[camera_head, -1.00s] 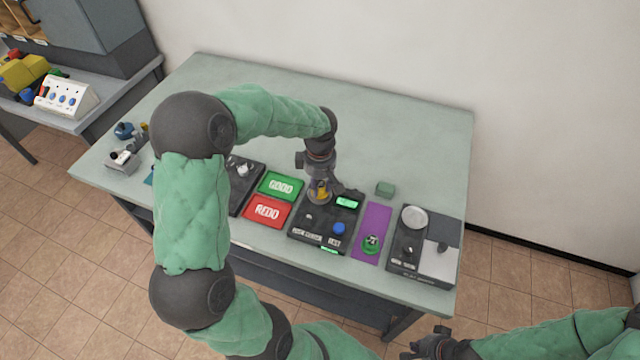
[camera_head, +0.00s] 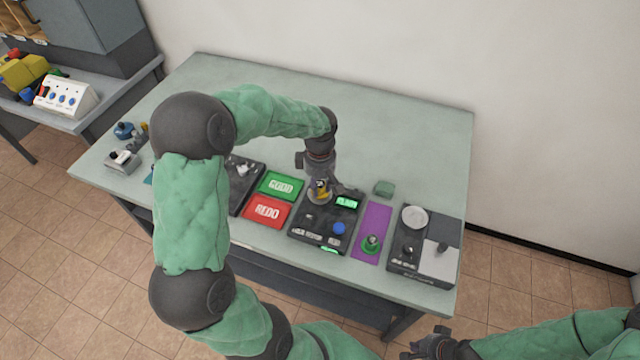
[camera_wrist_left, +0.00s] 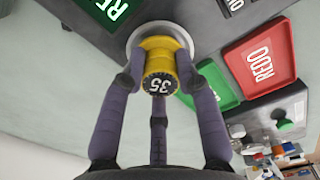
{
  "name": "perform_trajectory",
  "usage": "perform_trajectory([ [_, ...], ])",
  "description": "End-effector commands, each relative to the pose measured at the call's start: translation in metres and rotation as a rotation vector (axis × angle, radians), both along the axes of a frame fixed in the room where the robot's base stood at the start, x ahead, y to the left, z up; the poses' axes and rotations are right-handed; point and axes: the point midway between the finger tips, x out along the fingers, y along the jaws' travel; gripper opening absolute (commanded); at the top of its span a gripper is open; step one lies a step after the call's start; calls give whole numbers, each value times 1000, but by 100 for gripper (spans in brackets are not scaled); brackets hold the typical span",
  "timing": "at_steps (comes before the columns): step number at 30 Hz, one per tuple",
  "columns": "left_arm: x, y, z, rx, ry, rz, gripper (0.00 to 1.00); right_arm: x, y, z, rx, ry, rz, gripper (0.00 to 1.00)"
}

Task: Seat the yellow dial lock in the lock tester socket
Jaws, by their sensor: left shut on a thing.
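The yellow dial lock (camera_wrist_left: 160,62) has a black dial face reading 35 in the left wrist view. My left gripper (camera_head: 322,190) is shut on it, with purple-grey fingers around its sides (camera_wrist_left: 158,85). The lock is at the round metal socket (camera_wrist_left: 185,35) of the dark lock tester (camera_head: 318,238); whether it is fully down cannot be told. In the head view the lock (camera_head: 321,195) is partly hidden by the fingers. My right gripper (camera_head: 432,345) is at the bottom edge, away from the table; its finger opening is unclear.
Green GOOD (camera_head: 281,186) and red REDO (camera_head: 267,211) trays lie left of the tester. A purple mat (camera_head: 372,220) with a green-based knob (camera_head: 371,244) and a dark device with a round white plate (camera_head: 413,217) are at right. The table's back is clear.

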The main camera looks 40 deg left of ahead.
Motion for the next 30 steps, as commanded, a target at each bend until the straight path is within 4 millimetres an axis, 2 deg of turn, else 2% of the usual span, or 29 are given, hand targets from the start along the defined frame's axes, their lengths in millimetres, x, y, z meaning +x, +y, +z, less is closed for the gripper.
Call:
perform_trajectory([
  [15, 0, 0, -14, 0, 0, 0, 0, 0, 0, -10, 0, 0, 0, 0],
  [23, 0, 0, -13, 0, 0, 0, 0, 0, 0, -9, 0, 0, 0, 0],
  [24, 0, 0, -13, 0, 0, 0, 38, 0, 0, -9, 0, 0, 0, 0],
  [26, 0, 0, -13, 0, 0, 0, 54, 0, 0, -9, 0, 0, 0, 0],
  [27, 0, 0, -13, 0, 0, 0, 60, 0, 0, -9, 0, 0, 0, 0],
  [30, 0, 0, -13, 0, 0, 0, 60, 0, 0, -9, 0, 0, 0, 0],
])
